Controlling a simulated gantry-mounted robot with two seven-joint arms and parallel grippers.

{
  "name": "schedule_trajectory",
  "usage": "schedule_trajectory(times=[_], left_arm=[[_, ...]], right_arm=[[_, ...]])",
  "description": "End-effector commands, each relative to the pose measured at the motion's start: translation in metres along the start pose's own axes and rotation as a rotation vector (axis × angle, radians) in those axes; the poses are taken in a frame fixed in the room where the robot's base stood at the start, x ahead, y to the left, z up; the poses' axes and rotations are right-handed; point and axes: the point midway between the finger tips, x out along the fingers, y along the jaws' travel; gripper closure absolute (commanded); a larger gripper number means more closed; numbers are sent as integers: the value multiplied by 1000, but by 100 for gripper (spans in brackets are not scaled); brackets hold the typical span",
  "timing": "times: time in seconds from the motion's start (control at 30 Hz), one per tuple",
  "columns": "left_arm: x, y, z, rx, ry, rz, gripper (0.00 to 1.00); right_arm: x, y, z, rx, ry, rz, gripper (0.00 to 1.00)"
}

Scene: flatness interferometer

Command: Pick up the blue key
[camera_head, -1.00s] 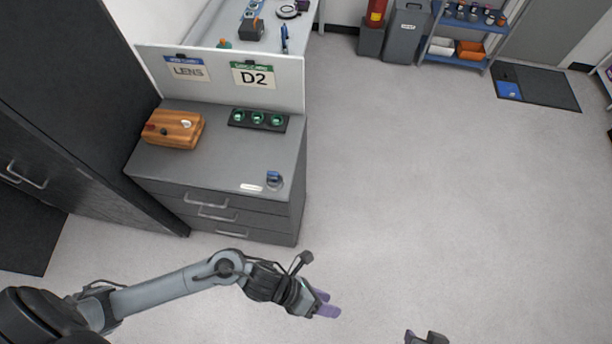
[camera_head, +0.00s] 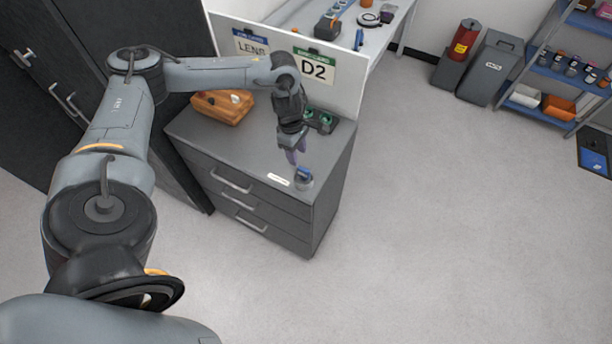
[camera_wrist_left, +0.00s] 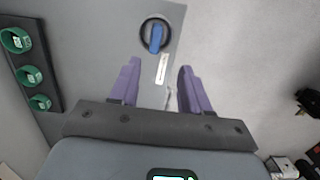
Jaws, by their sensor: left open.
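The blue key (camera_head: 304,172) sits on a round dark base near the front right corner of the grey cabinet top (camera_head: 235,150). It also shows in the left wrist view (camera_wrist_left: 156,37), upper middle, ahead of the fingers. My left gripper (camera_head: 295,158) hangs above the cabinet top, just behind and left of the key. In the left wrist view its two purple fingers (camera_wrist_left: 156,85) are apart, with nothing between them but a white label strip (camera_wrist_left: 161,68) on the surface beyond. My right gripper is not in view.
A wooden box (camera_head: 222,106) stands at the back left of the cabinet top. A black tray with green-ringed holders (camera_wrist_left: 36,75) lies behind my left gripper. A partition with LENS and D2 signs (camera_head: 345,85) rises behind.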

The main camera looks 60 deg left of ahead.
Motion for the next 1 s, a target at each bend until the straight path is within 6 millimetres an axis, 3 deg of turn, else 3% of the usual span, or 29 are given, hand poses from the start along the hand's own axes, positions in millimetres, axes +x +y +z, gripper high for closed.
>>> schedule_trajectory(times=[0.4, 0.67, 1.0], left_arm=[[44, 5, 6, 4, -10, 11, 53], [58, 6, 6, 4, -9, 11, 53], [98, 8, 6, 4, -10, 12, 53]], right_arm=[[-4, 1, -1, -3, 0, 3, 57], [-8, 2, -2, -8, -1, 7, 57], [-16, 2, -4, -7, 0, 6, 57]])
